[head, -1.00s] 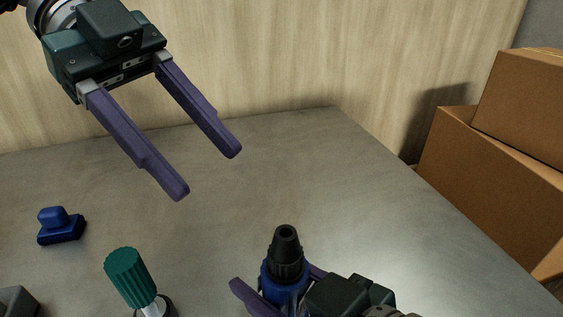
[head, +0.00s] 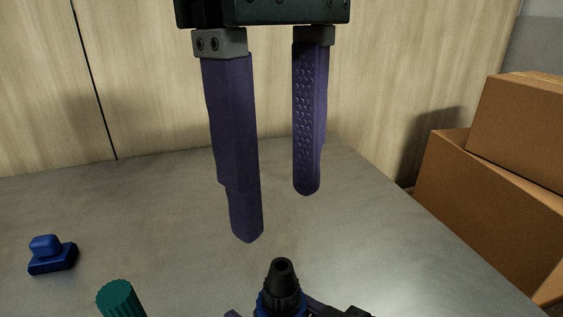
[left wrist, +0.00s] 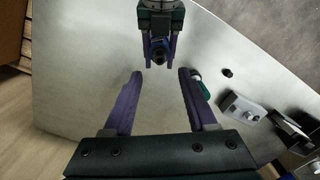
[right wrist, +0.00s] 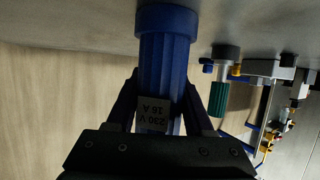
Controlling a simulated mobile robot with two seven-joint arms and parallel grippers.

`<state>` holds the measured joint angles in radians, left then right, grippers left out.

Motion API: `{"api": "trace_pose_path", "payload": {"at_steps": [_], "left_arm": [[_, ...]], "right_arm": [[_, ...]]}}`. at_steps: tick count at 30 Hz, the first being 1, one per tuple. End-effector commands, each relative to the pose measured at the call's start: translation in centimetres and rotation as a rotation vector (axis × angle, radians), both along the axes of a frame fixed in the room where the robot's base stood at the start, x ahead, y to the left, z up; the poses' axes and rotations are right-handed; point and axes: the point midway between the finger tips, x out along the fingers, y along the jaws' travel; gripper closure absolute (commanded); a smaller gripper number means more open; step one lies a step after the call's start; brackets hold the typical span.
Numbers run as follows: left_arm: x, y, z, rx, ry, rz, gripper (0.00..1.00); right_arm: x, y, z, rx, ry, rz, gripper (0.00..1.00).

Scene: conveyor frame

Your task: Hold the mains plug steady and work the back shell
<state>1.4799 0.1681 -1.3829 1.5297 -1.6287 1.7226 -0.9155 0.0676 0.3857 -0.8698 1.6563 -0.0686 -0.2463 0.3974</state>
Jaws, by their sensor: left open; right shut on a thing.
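The blue mains plug (head: 279,302), with a black ribbed, tapered back shell (head: 281,277) pointing up, stands at the bottom of the head view. My right gripper (right wrist: 160,103) is shut on the plug's blue ribbed body (right wrist: 164,55), which carries a "230 V 16 A" label. My left gripper (head: 277,215) is open and empty, its two purple fingers pointing down above the back shell, apart from it. In the left wrist view the back shell (left wrist: 159,57) shows just beyond and between the open fingertips. Most of the plug is cut off in the head view.
A blue block with a knob (head: 52,255) and a green ribbed handle (head: 121,300) stand on the grey table (head: 150,200) at left. Cardboard boxes (head: 490,190) are at right. A pale fixture (left wrist: 241,108) shows in the left wrist view. The table's back middle is clear.

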Motion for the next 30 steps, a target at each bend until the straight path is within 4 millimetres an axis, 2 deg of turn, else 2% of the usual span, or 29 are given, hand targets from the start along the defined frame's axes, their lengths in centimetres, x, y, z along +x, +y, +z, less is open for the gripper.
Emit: {"api": "trace_pose_path", "payload": {"at_steps": [3, 8, 26, 30], "left_arm": [[-0.1, -0.1, 0.0, 0.018, -0.030, -0.126, 0.42], [-0.2, -0.1, -0.6, 0.024, -0.039, -0.174, 0.42], [-0.3, -0.1, -9.2, 0.023, -0.033, -0.167, 0.42], [-0.2, -0.1, -8.8, 0.022, -0.038, -0.168, 0.58]], "right_arm": [[0.0, 0.0, 0.0, -0.001, 0.001, 0.000, 1.00], [0.0, 0.0, 0.0, -0.001, 0.001, 0.000, 1.00], [0.0, 0.0, 0.0, -0.001, 0.001, 0.000, 1.00], [0.0, 0.0, -0.1, -0.001, 0.001, 0.000, 1.00]]}}
